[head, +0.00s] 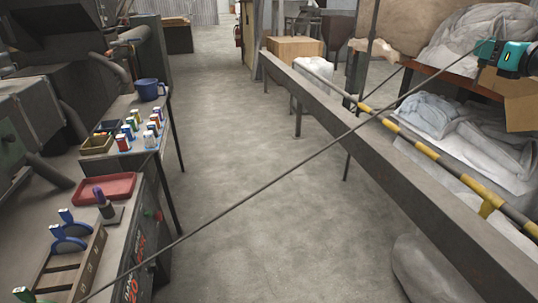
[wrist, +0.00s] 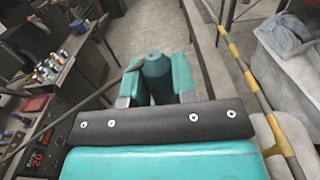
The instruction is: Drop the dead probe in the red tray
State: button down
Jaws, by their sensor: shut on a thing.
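My gripper (head: 488,50) is at the far upper right of the head view, over the shelving side. In the wrist view, my gripper (wrist: 157,64) has its teal fingers shut on a dark teal cylinder (wrist: 157,76), which looks like the probe. A long thin dark line, like a cable or rod, runs from near the gripper across the head view to the lower left. The red tray (head: 108,186) lies on the bench at the left, far from my gripper. It looks empty.
A wooden rack (head: 88,262) with blue ring-shaped pieces and a purple-topped holder (head: 103,203) stand near the tray. Small bottles (head: 151,139) and a blue mug (head: 149,90) stand behind. A long grey beam (head: 385,155) and a yellow-black rail (head: 425,148) cross the right. Floor between is clear.

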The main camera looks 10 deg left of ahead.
aim_at(106, 193)
jog(key=i, duration=2.2)
jog(key=u, duration=3.2)
